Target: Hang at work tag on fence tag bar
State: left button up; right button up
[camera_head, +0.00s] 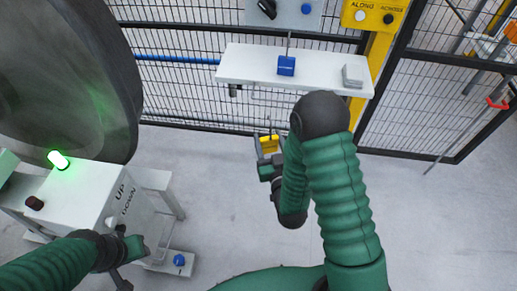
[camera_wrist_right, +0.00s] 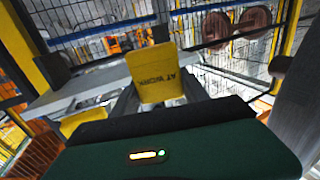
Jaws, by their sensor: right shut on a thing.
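The yellow tag (camera_head: 268,144) is in my right gripper (camera_head: 268,163), below the front of the white shelf in the head view. In the right wrist view the tag (camera_wrist_right: 157,76) reads AT WORK upside down, between the grey fingers. A thin bar (camera_head: 272,99) runs under the shelf in front of the fence; the tag is apart from it and lower in the picture. I cannot tell for sure if that is the tag bar. My left gripper (camera_head: 122,252) is beside the UP/DOWN box, and its fingers are too unclear to read.
The white shelf (camera_head: 240,65) carries a blue block (camera_head: 286,66) and a grey block (camera_head: 352,76). Black mesh fence (camera_head: 190,95) stands behind. A large dark wheel (camera_head: 70,80) and a white UP/DOWN box (camera_head: 85,195) stand at left. The floor in the middle is clear.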

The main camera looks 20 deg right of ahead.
jog(key=w+d+f+m+g+h+b, duration=0.1)
jog(key=w+d+f+m+h+b, duration=0.1)
jog(key=d+b, duration=0.3)
jog(key=w+d+f+m+g+h+b, duration=0.1)
jog(key=w+d+h+b, duration=0.3)
jog(key=d, duration=0.4)
jog(key=shift+w+d+f+m+b, duration=0.15)
jog(key=shift+w+f+m+b, duration=0.25)
jog(key=shift+f+m+b, duration=0.25)
jog(key=shift+r, duration=0.15)
jog(key=o, duration=1.5)
jog(key=shift+s, duration=0.1)
